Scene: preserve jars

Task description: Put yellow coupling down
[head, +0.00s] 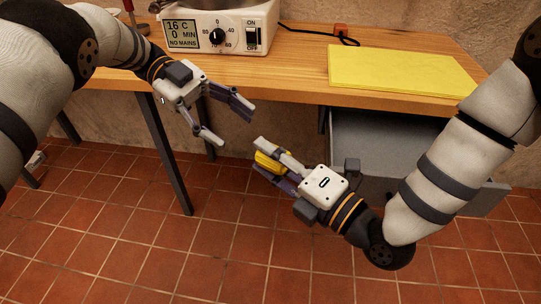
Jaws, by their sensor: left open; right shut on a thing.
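The yellow coupling (267,163) is held between the fingers of my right gripper (273,166), in front of the table's front edge and above the tiled floor. The fingers partly hide it. My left gripper (229,121) is open and empty, up and to the left of the coupling, with its fingers spread. The two grippers are apart.
A wooden table (290,82) runs along the wall. On it stand a white heater unit (215,38) with a dial and display, and a flat yellow sheet (395,72) at the right. A grey drawer (370,150) stands open below the sheet. Bare tabletop shows between heater and sheet.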

